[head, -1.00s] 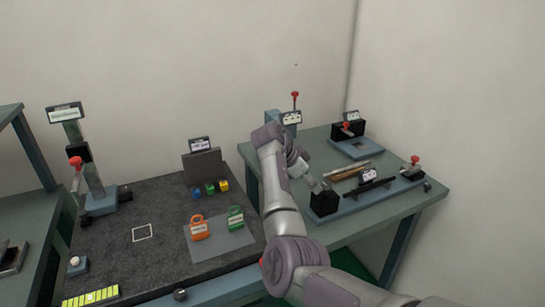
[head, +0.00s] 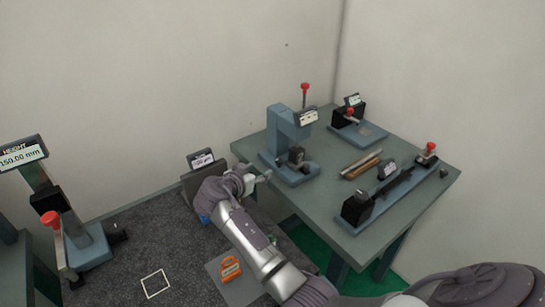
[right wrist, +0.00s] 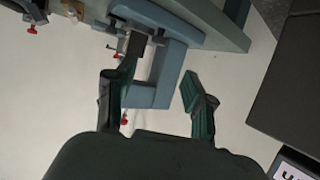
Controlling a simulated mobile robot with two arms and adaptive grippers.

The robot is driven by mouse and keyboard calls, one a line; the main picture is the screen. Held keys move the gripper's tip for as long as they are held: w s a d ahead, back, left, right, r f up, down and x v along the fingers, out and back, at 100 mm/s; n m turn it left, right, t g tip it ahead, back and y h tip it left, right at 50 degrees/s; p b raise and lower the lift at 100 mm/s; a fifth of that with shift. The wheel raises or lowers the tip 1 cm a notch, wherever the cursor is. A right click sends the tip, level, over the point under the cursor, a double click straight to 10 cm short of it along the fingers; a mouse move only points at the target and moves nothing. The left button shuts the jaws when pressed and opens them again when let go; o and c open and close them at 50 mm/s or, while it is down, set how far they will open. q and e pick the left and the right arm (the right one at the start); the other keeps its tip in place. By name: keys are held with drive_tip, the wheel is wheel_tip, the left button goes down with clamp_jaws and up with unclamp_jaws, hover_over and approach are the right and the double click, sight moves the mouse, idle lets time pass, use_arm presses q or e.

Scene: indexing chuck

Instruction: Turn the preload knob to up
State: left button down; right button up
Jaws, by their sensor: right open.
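No knob in view carries a label that I can read as preload, so I cannot tell which one it is. A blue-grey press-like fixture (head: 283,133) with a red-tipped lever (head: 305,88), a small display and a black block (head: 296,155) stands on the right table. My right gripper (head: 262,178) is left of this fixture, near the table's left edge. In the right wrist view my right gripper (right wrist: 160,72) is open with nothing between its fingers; the fixture (right wrist: 168,75) shows upside down beyond them. My left gripper is out of view.
The right table (head: 400,225) also holds a long slide fixture (head: 395,195), a back fixture with a red knob (head: 350,112) and loose bars (head: 361,164). A height gauge (head: 90,247) stands at left. Orange tag (head: 230,268) lies on a grey mat.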

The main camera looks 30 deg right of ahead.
drive_tip(key=p, duration=0.1)
approach(278, 161)
drive_tip(key=d, duration=0.1)
drive_tip(key=x, duration=0.7)
drive_tip(key=shift+w+a+f+p, duration=0.1)
drive_tip(key=shift+w+a+p, duration=0.15)
drive_tip(key=shift+p, duration=0.15)
drive_tip(key=shift+w+d+f, duration=0.1)
drive_tip(key=shift+w+d, duration=0.05)
drive_tip(key=shift+d, duration=0.2)
drive_tip(key=shift+w+d+f, duration=0.1)
drive_tip(key=shift+d+f, duration=0.05)
clamp_jaws()
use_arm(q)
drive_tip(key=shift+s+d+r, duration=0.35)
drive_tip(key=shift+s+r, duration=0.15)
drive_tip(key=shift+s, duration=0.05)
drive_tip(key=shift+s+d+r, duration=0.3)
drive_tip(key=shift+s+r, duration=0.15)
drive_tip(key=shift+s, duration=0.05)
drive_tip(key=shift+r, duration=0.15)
